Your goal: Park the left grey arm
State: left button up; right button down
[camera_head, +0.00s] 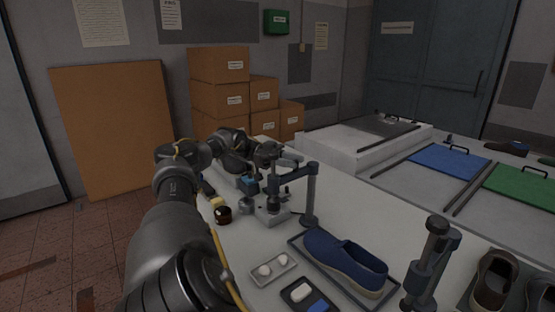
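My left gripper (290,160) is just behind and above the swing arm's left part, my dark arm reaching in from the left. The fingers are small and partly merge with the swing arm, so I cannot tell whether they touch it or are open. A second grey post (433,250) stands at the right. My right gripper is out of view.
A blue shoe (345,262) lies on a dark tray in front of the left post. A small amber jar (223,214), a tray with two pale pieces (272,268) and brown shoes (493,281) are on the bench. Blue (448,161) and green (522,186) panels lie behind.

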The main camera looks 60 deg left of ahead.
pick_arm(q)
jog(key=b+v, duration=0.1)
jog(key=v, duration=0.8)
jog(key=shift+a, duration=0.25)
jog(key=shift+s+f, duration=0.1)
jog(key=shift+s, duration=0.05)
